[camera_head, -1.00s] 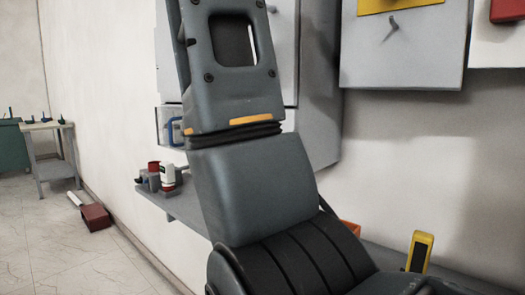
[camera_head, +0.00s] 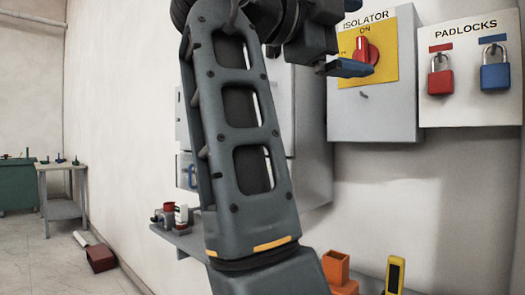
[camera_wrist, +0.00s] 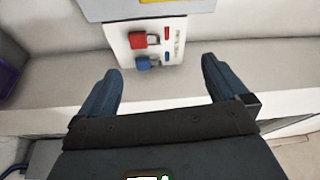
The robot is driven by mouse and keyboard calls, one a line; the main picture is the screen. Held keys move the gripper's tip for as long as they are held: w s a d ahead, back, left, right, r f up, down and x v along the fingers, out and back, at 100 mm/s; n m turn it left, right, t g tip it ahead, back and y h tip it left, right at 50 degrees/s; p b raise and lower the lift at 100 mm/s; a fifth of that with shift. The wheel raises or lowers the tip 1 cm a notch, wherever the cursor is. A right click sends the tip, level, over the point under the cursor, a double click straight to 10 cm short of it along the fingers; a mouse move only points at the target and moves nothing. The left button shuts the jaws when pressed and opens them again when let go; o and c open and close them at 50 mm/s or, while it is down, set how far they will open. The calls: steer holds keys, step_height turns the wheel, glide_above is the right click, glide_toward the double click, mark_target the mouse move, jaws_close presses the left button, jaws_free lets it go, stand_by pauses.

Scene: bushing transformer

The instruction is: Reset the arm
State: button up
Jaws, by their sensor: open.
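My arm rises through the middle of the head view, and my gripper (camera_head: 345,68) shows at its upper end, in front of the isolator box. In the wrist view my gripper (camera_wrist: 160,88) has its two blue fingers spread wide with nothing between them. The isolator (camera_head: 378,60) is a grey box with a yellow plate and a red rotary handle (camera_head: 366,50) near the word ON. Part of its label is covered by my gripper. The padlock board (camera_head: 470,105) beside it carries a red padlock (camera_head: 440,80) and a blue padlock (camera_head: 494,75), both hanging.
A shelf (camera_head: 190,241) along the wall holds small items, an orange holder (camera_head: 337,268) and a yellow-black device (camera_head: 395,275). A grey table (camera_head: 62,210) stands at the far left, with a red object (camera_head: 100,258) on the floor. The floor at left is mostly clear.

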steer(key=w+d+f+n+t+y+p, duration=0.1)
steer(key=w+f+n+t+y, duration=0.2)
steer(key=f+n, duration=0.7)
steer(key=w+f+n+t+y+p, duration=0.15)
steer(key=w+f+n+t, duration=0.3)
steer(key=f, duration=1.15)
steer(key=s+d+f+n+y, duration=0.1)
steer(key=s+f+n+y, duration=0.35)
steer(key=f, duration=0.65)
steer(key=s+d+f+n+y, duration=0.25)
steer(key=f+n, duration=0.25)
steer(key=f, duration=0.6)
steer(key=s+d+f+n+g+y+p, duration=0.1)
steer(key=s+f+y, duration=0.15)
steer(key=s, duration=0.45)
steer(key=s+f+n+y+p, duration=0.1)
steer(key=s+f+n, duration=0.1)
steer(key=s+f, duration=0.35)
steer(key=s+d+f+n+g+y, duration=0.1)
steer(key=s+f, duration=0.1)
steer(key=s, duration=0.7)
steer(key=s+d+r+p, duration=0.1)
steer(key=s+r, duration=0.3)
steer(key=s, duration=0.7)
steer(key=s+d+r+n+p, duration=0.1)
steer(key=s+r, duration=0.3)
steer(key=s, duration=0.6)
steer(key=shift+s+d, duration=0.25)
steer(key=shift+s, duration=0.1)
